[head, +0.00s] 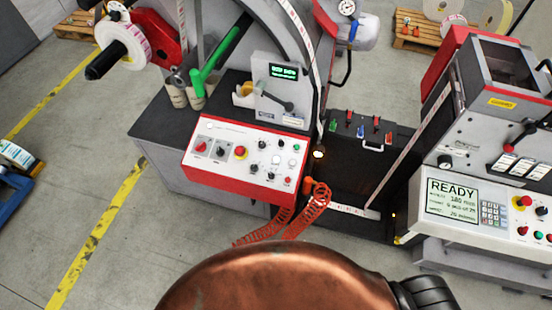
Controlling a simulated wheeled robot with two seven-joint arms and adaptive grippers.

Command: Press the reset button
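A sloped white control panel (225,168) with a red frame stands on the machine at the centre. A second white panel (465,225) at the right has a screen reading READY (452,200), a keypad (494,214), a red mushroom button on yellow (523,201), and red and green buttons. The labels are too small to read, so I cannot tell which button is reset. Neither of my grippers is in view.
A coiled orange hose (290,218) hangs at the first panel's front right corner. A dark box with coloured fittings (365,140) stands between the machines. Floor at left is mostly clear.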

